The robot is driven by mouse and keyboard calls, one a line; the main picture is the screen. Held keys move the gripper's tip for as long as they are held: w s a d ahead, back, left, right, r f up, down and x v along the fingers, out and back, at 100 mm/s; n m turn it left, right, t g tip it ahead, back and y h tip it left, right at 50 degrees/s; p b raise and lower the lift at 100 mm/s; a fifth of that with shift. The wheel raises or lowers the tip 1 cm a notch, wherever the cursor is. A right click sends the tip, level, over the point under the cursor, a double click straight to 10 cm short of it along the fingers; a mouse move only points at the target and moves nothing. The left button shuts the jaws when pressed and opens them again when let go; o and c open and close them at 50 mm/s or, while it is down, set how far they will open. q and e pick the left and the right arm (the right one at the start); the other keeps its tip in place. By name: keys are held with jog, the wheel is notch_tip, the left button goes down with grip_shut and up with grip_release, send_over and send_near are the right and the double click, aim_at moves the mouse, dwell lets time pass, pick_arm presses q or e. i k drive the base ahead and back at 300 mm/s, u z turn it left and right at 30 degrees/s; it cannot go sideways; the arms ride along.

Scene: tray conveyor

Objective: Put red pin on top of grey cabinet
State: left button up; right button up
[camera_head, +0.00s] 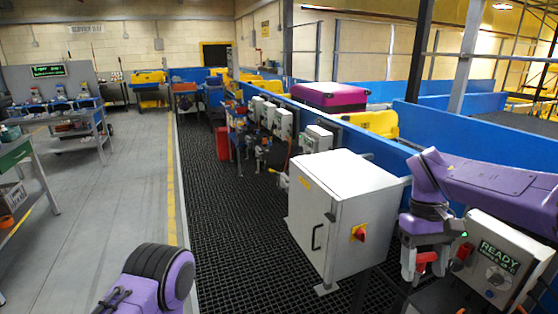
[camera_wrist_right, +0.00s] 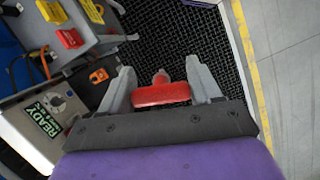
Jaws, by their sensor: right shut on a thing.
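The grey cabinet (camera_head: 350,173) stands right of centre in the head view. It has a light flat top, a dark door handle and a red-and-yellow switch on its side. The top is bare. My right gripper (camera_head: 424,268) is to the right of the cabinet and below the level of its top. It is shut on the red pin (camera_head: 428,258), which is partly covered by the fingers. In the right wrist view the red pin (camera_wrist_right: 160,94) lies between the two grey fingertips (camera_wrist_right: 163,82). My left gripper is out of view; only part of my left arm shows.
A control box (camera_head: 497,255) with a READY screen is close to the right of my right gripper. A blue conveyor wall (camera_head: 470,145) runs behind the cabinet, with a magenta case (camera_head: 328,94) farther back. Dark grated floor (camera_head: 225,220) is clear left of the cabinet.

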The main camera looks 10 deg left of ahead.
aim_at(354, 170)
jog(key=u, duration=0.9)
jog(key=i, duration=1.3)
jog(key=u, duration=0.25)
jog(key=i, duration=1.65)
jog(key=z, duration=1.55)
jog(key=i, duration=0.9)
jog(key=z, duration=1)
